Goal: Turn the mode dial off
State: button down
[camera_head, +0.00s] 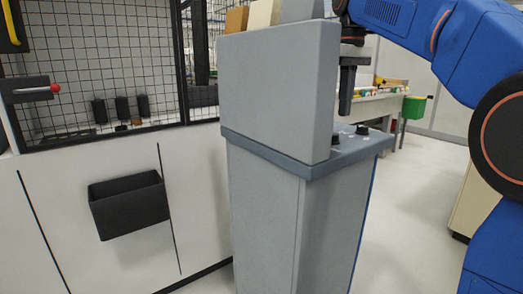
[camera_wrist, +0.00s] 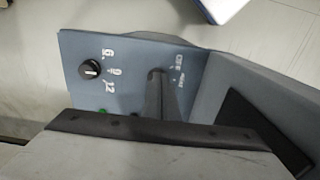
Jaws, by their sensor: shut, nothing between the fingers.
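My gripper (camera_head: 346,112) is shut and points down over the sloped control panel (camera_head: 368,147) of a grey console. In the wrist view its dark fingers (camera_wrist: 157,76) reach over the panel, with small lettering that seems to include "OFF" just right of the tips. The mode dial cannot be made out there; the fingers may hide it. A black round dial (camera_wrist: 90,68) with a white pointer line sits to the left, beside number markings. In the head view two dark knobs stand on the panel, one (camera_head: 336,139) below the gripper and one (camera_head: 362,130) farther right.
The console's upright grey housing (camera_head: 275,90) rises left of the panel, close to my gripper. A green button (camera_wrist: 103,111) shows partly at the panel's lower edge. A black bin (camera_head: 127,205) hangs on the white cabinet at left. The floor right of the console is open.

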jog(key=shift+s+a+f, duration=0.1)
jog(key=shift+a+f, duration=0.05)
jog(key=shift+f, duration=1.55)
jog(key=shift+s+a+f, duration=0.1)
jog(key=shift+f, duration=1.55)
jog(key=shift+w, duration=0.15)
jog(key=shift+w+d, duration=0.25)
jog(key=shift+d, duration=0.05)
jog(key=shift+s+d, duration=0.1)
jog(key=shift+s, duration=0.05)
jog(key=shift+s+d, duration=0.1)
jog(key=shift+s, duration=0.1)
notch_tip(320, 180, up, 6)
